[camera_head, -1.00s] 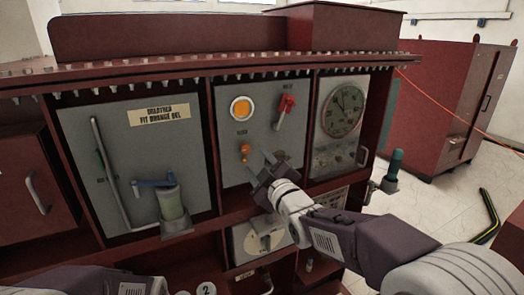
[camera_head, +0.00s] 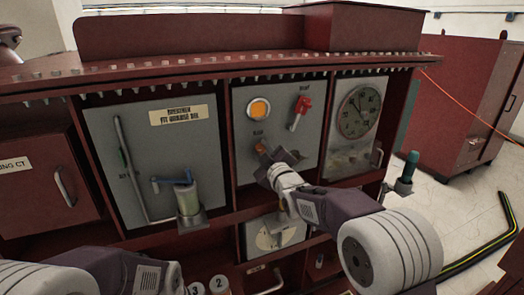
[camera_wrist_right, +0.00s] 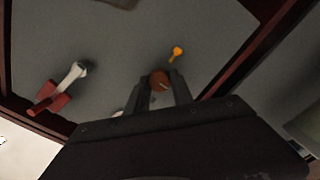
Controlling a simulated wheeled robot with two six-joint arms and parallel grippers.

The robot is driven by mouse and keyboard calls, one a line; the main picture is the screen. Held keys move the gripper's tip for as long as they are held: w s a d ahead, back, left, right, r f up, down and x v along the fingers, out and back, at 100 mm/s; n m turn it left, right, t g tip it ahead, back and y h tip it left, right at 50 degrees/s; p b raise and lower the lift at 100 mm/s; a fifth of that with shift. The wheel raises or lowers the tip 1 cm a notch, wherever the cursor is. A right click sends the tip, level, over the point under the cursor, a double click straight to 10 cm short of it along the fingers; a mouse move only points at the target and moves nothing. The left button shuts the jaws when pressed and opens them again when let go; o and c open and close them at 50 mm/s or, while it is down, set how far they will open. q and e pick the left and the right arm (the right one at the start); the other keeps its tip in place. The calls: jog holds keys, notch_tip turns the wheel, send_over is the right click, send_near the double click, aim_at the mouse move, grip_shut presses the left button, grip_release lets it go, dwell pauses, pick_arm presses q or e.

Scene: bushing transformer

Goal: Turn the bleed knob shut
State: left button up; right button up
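The bleed knob (camera_head: 262,149) is small and orange-brown, on the grey middle panel (camera_head: 240,115) below a round amber lamp. My right gripper (camera_head: 281,162) is in front of it and partly covers it. In the right wrist view the round knob (camera_wrist_right: 159,80) shows between the tips of my right gripper (camera_wrist_right: 160,86), whose fingers look apart on either side. Whether they touch the knob cannot be told. A small orange pointer-like piece (camera_wrist_right: 176,53) is on the panel beside the knob. My left gripper is out of view; only part of that arm shows at the lower left.
A red-handled lever (camera_head: 301,108) is up and right of the knob, and it also shows in the wrist view (camera_wrist_right: 52,94). A dial gauge (camera_head: 358,111) is farther right. A blue-handled pump (camera_head: 182,194) is on the left panel. A red cabinet (camera_head: 458,105) stands behind right.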

grip_shut()
